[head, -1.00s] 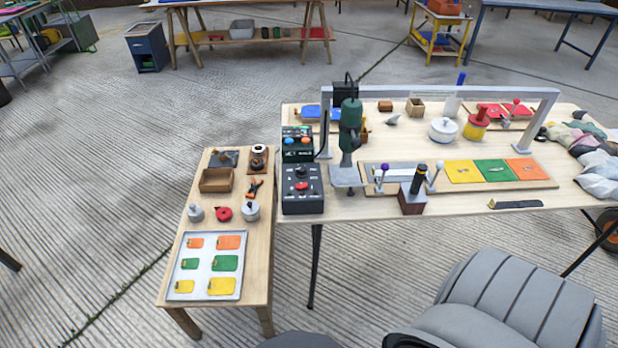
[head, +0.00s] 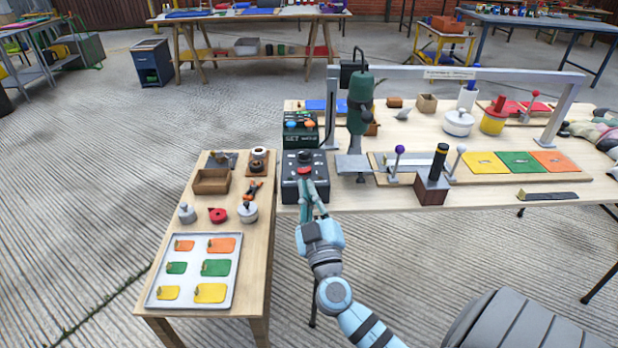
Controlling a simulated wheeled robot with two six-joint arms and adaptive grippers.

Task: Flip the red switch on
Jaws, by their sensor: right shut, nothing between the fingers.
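The red switch (head: 304,170) sits on the face of a black control box (head: 291,186) at the left front corner of the large table. It is small and partly crowded by my fingers, and I cannot tell which way it is set. My right gripper (head: 307,184) reaches up from below, in front of the box. Its fingers are shut and empty, with the tips just below the switch in the picture. I cannot tell whether they touch it. My left gripper is not in view.
A second black box with blue and orange buttons (head: 301,124) stands behind. A green press (head: 360,105) stands close on the right. A low side table (head: 255,270) holds a tray (head: 158,297) of coloured cards on the left. A grey chair (head: 500,325) is at lower right.

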